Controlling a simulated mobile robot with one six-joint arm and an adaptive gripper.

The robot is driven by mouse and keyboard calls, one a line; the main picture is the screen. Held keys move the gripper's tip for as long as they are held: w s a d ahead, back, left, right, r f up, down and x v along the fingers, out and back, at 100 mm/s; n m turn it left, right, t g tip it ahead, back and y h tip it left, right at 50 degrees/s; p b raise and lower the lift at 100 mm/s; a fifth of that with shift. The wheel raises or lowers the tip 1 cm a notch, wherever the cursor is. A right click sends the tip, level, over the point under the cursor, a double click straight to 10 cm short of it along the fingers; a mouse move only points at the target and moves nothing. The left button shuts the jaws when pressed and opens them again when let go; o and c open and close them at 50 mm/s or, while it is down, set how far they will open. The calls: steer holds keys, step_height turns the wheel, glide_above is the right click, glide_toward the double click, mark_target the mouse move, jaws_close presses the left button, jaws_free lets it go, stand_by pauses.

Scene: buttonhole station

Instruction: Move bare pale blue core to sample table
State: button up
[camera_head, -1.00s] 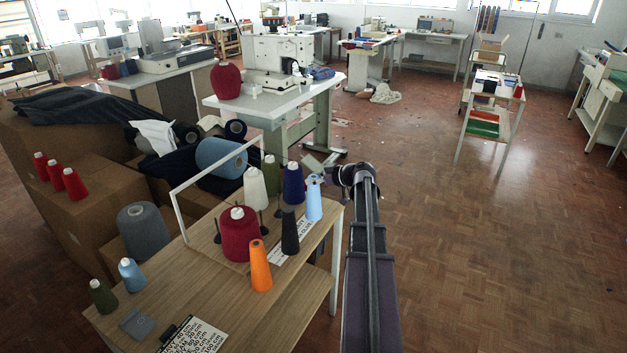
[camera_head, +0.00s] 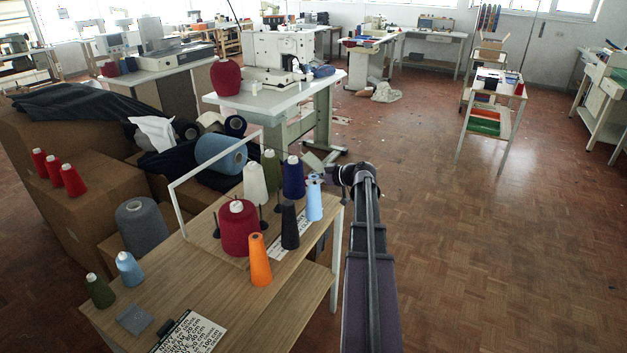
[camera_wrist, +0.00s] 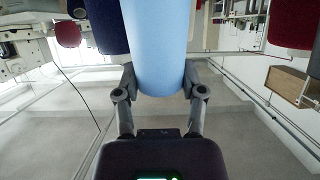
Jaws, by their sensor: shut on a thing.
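A pale blue cone-shaped piece (camera_head: 314,202) stands upright among several thread cones at the right edge of the wooden table. My gripper (camera_head: 318,179) is at its upper part, coming from the right. In the wrist view my gripper (camera_wrist: 158,88) has a finger on either side of the pale blue piece (camera_wrist: 158,40) and is shut on it. I cannot tell whether it carries any thread. A second light blue cone (camera_head: 130,272) with a white tip stands at the table's left.
Around the held piece stand a dark blue cone (camera_head: 293,180), a black cone (camera_head: 290,228), an orange cone (camera_head: 260,262) and a big red cone (camera_head: 238,232). A white frame (camera_head: 178,208) stands behind them. The floor (camera_head: 470,260) to the right is clear.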

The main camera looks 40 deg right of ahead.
steer(key=shift+f, duration=0.15)
steer(key=o, duration=1.2)
